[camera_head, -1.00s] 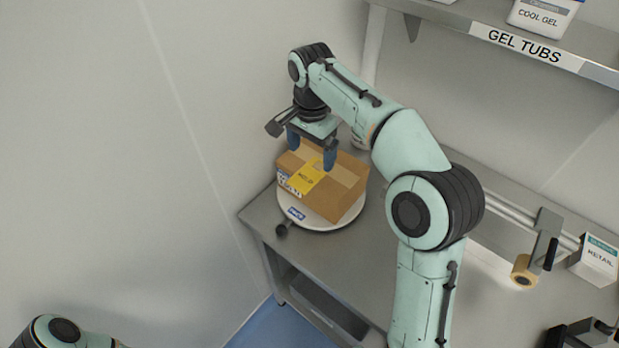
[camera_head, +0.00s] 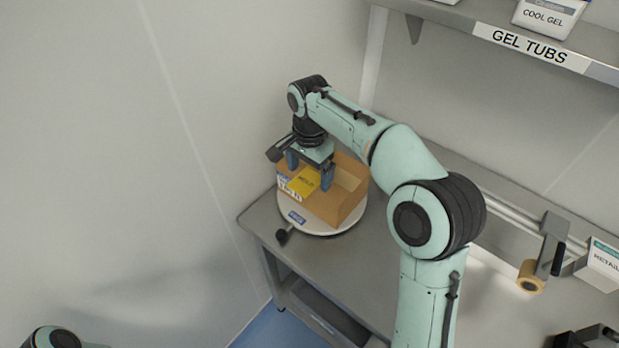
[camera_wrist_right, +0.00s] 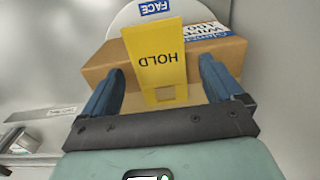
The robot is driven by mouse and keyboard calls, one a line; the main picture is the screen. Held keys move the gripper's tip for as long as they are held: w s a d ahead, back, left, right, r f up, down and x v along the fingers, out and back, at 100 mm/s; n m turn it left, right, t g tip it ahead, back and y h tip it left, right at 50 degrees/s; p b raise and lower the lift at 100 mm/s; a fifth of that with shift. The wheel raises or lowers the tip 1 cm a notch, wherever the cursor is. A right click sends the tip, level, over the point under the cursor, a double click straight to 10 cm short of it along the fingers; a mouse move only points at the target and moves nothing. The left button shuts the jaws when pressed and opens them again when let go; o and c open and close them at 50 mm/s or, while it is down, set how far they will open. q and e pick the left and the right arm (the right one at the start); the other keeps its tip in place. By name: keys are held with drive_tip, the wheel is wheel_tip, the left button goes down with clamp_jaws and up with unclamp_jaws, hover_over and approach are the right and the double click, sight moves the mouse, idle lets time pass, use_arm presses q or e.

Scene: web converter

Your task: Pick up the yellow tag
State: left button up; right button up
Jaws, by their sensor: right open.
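The yellow tag (camera_head: 302,183) reads HOLD and lies over the top edge of a brown cardboard box (camera_head: 326,207). In the right wrist view the tag (camera_wrist_right: 158,52) sits between the two blue fingers, above the box (camera_wrist_right: 107,62). My right gripper (camera_head: 310,178) is open, its fingers pointing down on either side of the tag, close to the box top. I see a gap between each finger and the tag in the wrist view (camera_wrist_right: 162,72). Whether the fingertips touch the box is unclear. My left gripper is out of view.
The box stands on a round white turntable (camera_head: 291,219) with a FACE label and a dark knob, on a grey metal bench (camera_head: 325,258). A wall is close on the left. A tape roll (camera_head: 531,276) and RETAIL carton (camera_head: 601,260) are at right. A shelf (camera_head: 590,67) holds gel tubs.

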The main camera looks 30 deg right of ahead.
drive_tip(key=c, duration=1.1)
